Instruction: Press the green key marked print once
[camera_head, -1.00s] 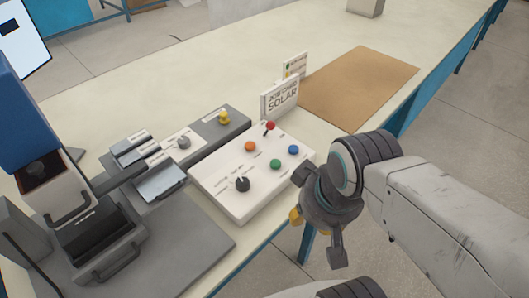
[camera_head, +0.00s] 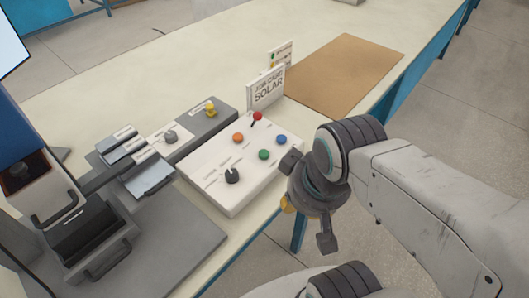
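A white control box (camera_head: 208,192) sits on the table and carries several coloured keys. The green key (camera_head: 264,154) is on its front right part, between the orange key (camera_head: 238,137) and the blue key (camera_head: 281,139). The print marking is too small to read. A black knob (camera_head: 232,176) and a red-topped lever (camera_head: 257,117) are on the same box. My gripper (camera_head: 306,205) hangs beyond the table's front edge, to the right of the box and apart from it. Its dark fingers look spread, with nothing between them.
A sign reading SOLAR (camera_head: 266,88) stands behind the box. A grey unit with a yellow knob (camera_head: 210,109) and a dark machine (camera_head: 86,230) stand to the left. A brown mat (camera_head: 345,75) lies at the back right. The pale table (camera_head: 180,60) is clear behind.

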